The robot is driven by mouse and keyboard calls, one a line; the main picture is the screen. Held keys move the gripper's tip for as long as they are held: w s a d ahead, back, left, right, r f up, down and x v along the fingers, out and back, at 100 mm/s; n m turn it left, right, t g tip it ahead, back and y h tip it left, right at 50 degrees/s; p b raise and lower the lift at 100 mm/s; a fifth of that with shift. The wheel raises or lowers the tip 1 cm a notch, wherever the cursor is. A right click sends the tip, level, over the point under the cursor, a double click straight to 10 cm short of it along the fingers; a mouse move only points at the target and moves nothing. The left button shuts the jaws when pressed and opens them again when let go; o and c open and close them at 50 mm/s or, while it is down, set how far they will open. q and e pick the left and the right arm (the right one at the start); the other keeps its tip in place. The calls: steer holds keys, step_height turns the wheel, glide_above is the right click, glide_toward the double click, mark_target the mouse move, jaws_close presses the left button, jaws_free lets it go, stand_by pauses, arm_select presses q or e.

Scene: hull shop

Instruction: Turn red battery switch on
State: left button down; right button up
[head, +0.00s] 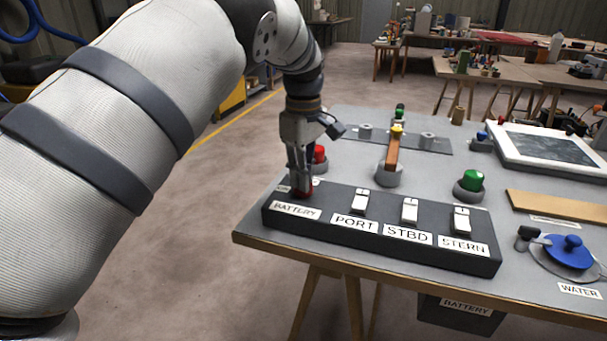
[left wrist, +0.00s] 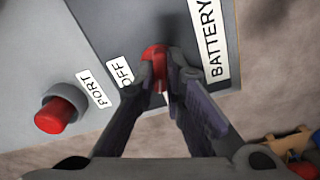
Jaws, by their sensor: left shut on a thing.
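The red battery switch (left wrist: 156,62) sits on the dark switch panel (head: 380,249), beside the BATTERY label (head: 296,210). In the left wrist view it lies between an OFF label (left wrist: 121,71) and the BATTERY label (left wrist: 209,42). My left gripper (head: 302,190) points down at the panel's left end. Its fingers are shut on the red switch, one on each side, and hide part of it. In the head view only a little red shows by the fingertips. The switch's exact angle is hard to tell. My right gripper is not in view.
White rocker switches labelled PORT (head: 359,201), STBD (head: 409,211) and STERN (head: 461,219) stand right of the battery switch. A red button (head: 319,154) is close behind my gripper. A green button (head: 472,180), an upright lever (head: 393,150) and a blue valve (head: 572,245) stand further off.

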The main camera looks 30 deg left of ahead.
arm_select(q)
steer(key=shift+n, duration=1.9)
steer(key=c, duration=1.7)
jaws_free()
steer(key=shift+o, duration=0.2)
step_height(320, 180, up, 12)
